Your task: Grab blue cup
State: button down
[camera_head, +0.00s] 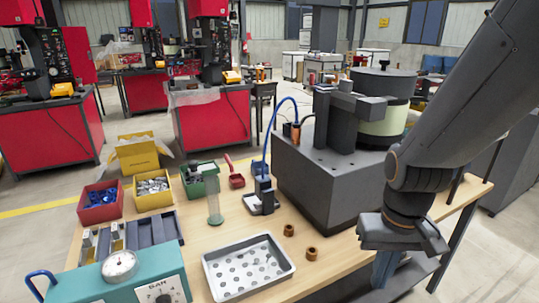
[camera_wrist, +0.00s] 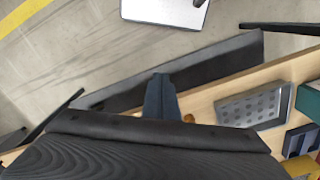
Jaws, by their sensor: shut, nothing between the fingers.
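A small blue cup-like piece (camera_head: 257,168) stands on the table beside the red scoop, partly hidden by the blue hose and a small grey fixture. I cannot make out its full shape. It does not show in the wrist view. My gripper (camera_head: 383,270) hangs at the right, beside the table's front edge and far from the blue piece. In the wrist view my gripper (camera_wrist: 161,80) has its dark fingers together, with nothing between them.
A grey bowl feeder block (camera_head: 330,180) stands between my arm and the blue piece. A perforated metal tray (camera_head: 222,292), two brown nuts (camera_head: 289,230), a red scoop (camera_head: 236,180) and a red bin (camera_head: 101,212) are on the wooden table (camera_head: 330,262).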

aim_at(256, 167)
jog(key=u, duration=0.4)
jog(key=i, duration=0.85)
jog(key=u, duration=0.25)
